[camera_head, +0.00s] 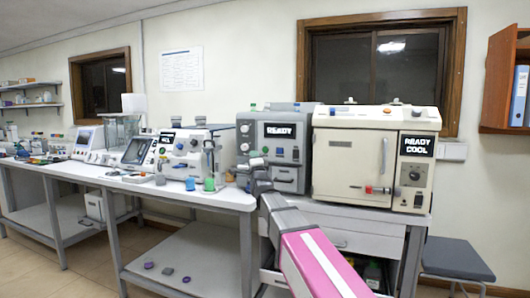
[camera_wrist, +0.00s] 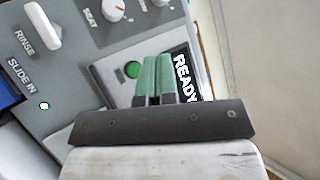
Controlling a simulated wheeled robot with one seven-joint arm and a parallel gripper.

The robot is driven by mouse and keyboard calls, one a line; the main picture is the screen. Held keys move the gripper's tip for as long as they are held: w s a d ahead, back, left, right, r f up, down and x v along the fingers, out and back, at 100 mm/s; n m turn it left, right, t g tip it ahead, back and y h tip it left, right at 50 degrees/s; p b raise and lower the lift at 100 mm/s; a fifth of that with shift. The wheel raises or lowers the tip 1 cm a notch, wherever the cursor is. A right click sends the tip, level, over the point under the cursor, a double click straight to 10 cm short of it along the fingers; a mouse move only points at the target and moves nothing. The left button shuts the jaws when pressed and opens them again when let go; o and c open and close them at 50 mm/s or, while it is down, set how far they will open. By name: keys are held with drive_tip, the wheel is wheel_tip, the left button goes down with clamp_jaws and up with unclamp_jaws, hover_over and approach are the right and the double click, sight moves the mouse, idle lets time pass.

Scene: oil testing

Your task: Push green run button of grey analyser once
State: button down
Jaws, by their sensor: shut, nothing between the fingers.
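The grey analyser (camera_head: 275,131) stands on the bench in the head view, its display (camera_head: 280,131) reading READY. In the wrist view, its tilted grey front panel (camera_wrist: 85,50) fills the left and middle. The green run button (camera_wrist: 132,69) is a round button in a pale surround, just left of my fingers. My gripper (camera_wrist: 158,58) has green fingers shut together and empty, pointing at the panel between the button and the READY display (camera_wrist: 184,78). Contact cannot be told. In the head view my gripper (camera_head: 257,164) is small, in front of the analyser's lower left front.
A cream oven-like unit (camera_head: 337,158) reading READY COOL stands close to the right of the analyser. White knobs (camera_wrist: 114,9) and a white RINSE lever (camera_wrist: 41,27) stick out of the panel. Blue and green small bottles (camera_head: 209,184) stand on the bench to the left.

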drive_tip(key=w+d, duration=0.2)
drive_tip(key=w, duration=0.5)
drive_tip(key=shift+w+d, duration=0.35)
drive_tip(key=shift+d, duration=0.05)
drive_tip(key=shift+w, duration=0.1)
idle(1.7)
drive_tip(key=shift+w+d, duration=0.15)
drive_tip(key=shift+w, duration=0.15)
drive_tip(key=shift+w+d, duration=0.15)
drive_tip(key=shift+w, duration=0.25)
idle(0.7)
drive_tip(key=shift+s, duration=0.15)
drive_tip(key=shift+s+a, duration=0.25)
drive_tip(key=shift+s, duration=0.4)
idle(0.3)
drive_tip(key=shift+s+a, duration=0.3)
drive_tip(key=shift+s, duration=0.5)
drive_tip(key=shift+s+a, duration=0.3)
drive_tip(key=shift+s, duration=0.45)
drive_tip(key=shift+s+a, duration=0.3)
drive_tip(key=shift+s, duration=0.5)
